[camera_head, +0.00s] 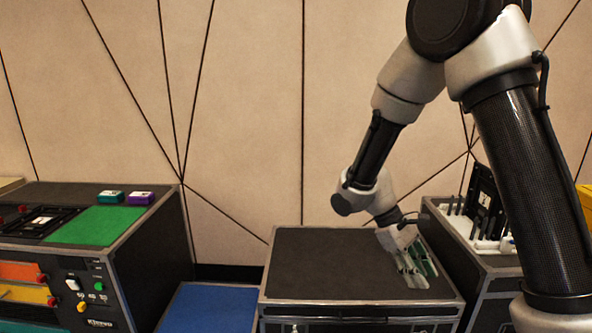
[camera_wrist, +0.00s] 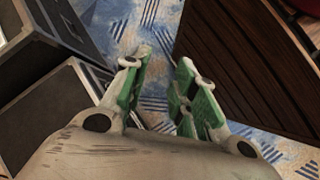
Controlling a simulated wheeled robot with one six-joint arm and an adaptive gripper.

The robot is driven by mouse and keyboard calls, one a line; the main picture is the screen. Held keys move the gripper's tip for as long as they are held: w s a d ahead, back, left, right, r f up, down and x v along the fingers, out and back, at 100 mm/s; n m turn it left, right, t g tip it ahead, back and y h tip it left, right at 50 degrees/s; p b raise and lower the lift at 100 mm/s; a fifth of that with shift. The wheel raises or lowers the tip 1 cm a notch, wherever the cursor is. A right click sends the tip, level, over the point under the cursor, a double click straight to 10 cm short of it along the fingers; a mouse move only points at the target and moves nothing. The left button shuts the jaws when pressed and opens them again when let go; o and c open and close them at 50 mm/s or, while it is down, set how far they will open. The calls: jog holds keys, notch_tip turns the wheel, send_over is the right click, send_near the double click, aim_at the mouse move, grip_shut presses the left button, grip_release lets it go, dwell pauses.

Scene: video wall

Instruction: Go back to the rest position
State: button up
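My gripper (camera_head: 418,278) hangs from my bent arm at the right of the head view, pointing down in front of the dark top of a middle case (camera_head: 320,262). In the wrist view, its two pale fingers with green pads (camera_wrist: 163,66) are spread apart. Only blue patterned carpet shows between them, so the gripper is empty. It is over the floor there, not touching anything that I can see.
A left case (camera_head: 150,240) carries a green panel (camera_head: 97,226), a teal block (camera_head: 110,197) and a purple block (camera_head: 141,198). A blue surface (camera_head: 208,308) lies between the cases. A right case (camera_head: 455,216) holds a black rack (camera_head: 483,200). Slatted dark wood (camera_wrist: 245,60) flanks the carpet (camera_wrist: 155,25).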

jog(key=s+d+r+m+t+y, duration=0.3)
jog(key=s+r, duration=0.3)
jog(key=r, duration=0.4)
jog(key=s+d+r+m+t+y, duration=0.3)
jog(key=s+r, duration=0.4)
jog(key=r, duration=0.3)
jog(key=d+m+t, duration=0.1)
jog(key=d+t, duration=0.1)
jog(key=shift+s+r+t, duration=0.3)
jog(key=shift+r, duration=0.1)
jog(key=shift+a, duration=0.1)
